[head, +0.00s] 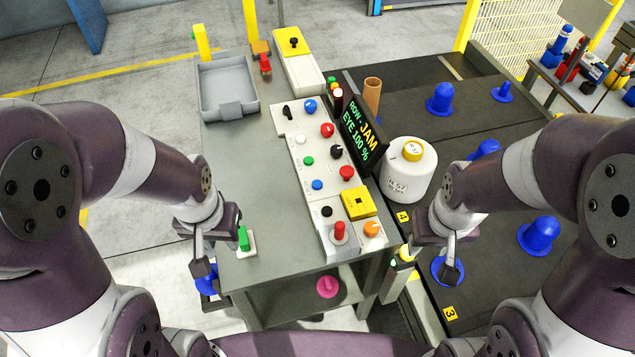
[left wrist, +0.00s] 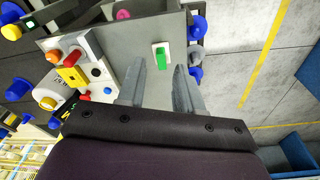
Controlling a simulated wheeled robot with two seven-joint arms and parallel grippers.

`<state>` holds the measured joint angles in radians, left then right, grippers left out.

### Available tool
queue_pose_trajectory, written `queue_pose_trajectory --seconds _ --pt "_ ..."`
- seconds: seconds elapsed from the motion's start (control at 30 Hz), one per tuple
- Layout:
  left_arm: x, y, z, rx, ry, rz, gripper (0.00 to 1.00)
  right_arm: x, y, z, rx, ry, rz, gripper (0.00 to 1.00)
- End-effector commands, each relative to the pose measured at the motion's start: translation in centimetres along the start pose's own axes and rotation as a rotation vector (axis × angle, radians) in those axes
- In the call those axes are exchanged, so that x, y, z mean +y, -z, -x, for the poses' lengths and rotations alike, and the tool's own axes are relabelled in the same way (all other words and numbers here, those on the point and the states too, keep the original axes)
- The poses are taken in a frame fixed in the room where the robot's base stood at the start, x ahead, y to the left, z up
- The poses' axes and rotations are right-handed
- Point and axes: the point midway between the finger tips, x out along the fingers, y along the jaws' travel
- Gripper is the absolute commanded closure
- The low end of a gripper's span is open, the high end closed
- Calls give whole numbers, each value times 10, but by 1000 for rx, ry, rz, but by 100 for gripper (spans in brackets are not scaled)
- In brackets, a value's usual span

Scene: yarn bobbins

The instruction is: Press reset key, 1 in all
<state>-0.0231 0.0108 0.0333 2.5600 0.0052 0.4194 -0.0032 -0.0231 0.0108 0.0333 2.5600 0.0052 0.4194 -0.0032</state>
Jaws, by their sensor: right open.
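A control panel (head: 318,180) on the grey table carries several coloured buttons and knobs. Among them are a green button (head: 308,160), a blue one (head: 317,185), a white one (head: 300,139) and a red one (head: 347,173). I cannot read any label that marks the reset key. A green block-like key on a white base (head: 243,240) sits apart, near the table's front left; it also shows in the left wrist view (left wrist: 162,55). My left gripper (head: 203,268) is open and empty, beside this green key. My right gripper (head: 450,268) is open above the dark surface at right.
A screen (head: 360,137) reading "ROW JAM, EYE 100 %" stands behind the panel. A grey tray (head: 227,90) is at the back left. Blue bobbins (head: 440,98) stand on the dark surface. The table's left middle is clear.

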Motion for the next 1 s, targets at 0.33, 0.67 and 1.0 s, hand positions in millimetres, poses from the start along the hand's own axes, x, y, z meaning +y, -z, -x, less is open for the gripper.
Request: queue_pose_trajectory --seconds 0.33,0.67,1.0 --pt "0 0 0 0 0 0 100 0 0 0 0 0 0 57" --pt "0 0 0 0 0 0 100 0 0 0 0 0 0 57" --pt "0 0 0 0 0 0 100 0 0 0 0 0 0 57"
